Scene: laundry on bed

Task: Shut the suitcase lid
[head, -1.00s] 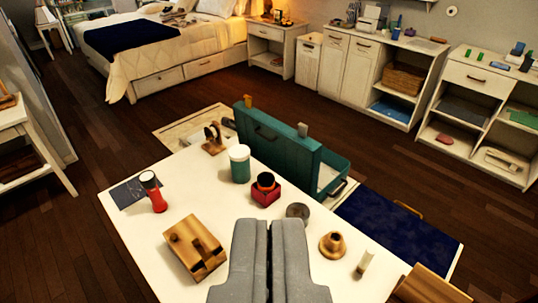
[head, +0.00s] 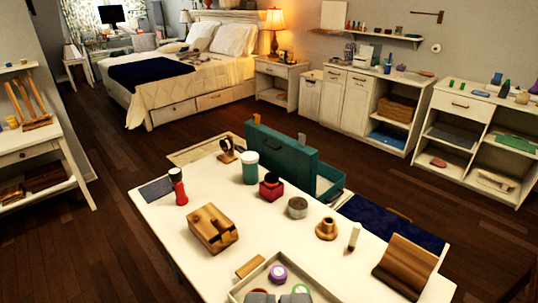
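The teal suitcase (head: 331,172) stands beyond the far right edge of the white table. Its lid (head: 283,152) is raised and stands about upright, with the open, pale-lined body to its right. The table hides the lower part of the suitcase. My gripper (head: 278,298) shows only as two grey fingertips at the bottom edge, close together with nothing seen between them. It is on the near side of the table, well apart from the suitcase.
The white table (head: 170,225) carries a teal jar (head: 250,168), a red flashlight (head: 178,187), wooden pieces and a tray (head: 240,290). A dark blue surface (head: 390,222) lies right of the suitcase. Shelves (head: 465,140) line the right wall. Dark floor (head: 100,240) is open at left.

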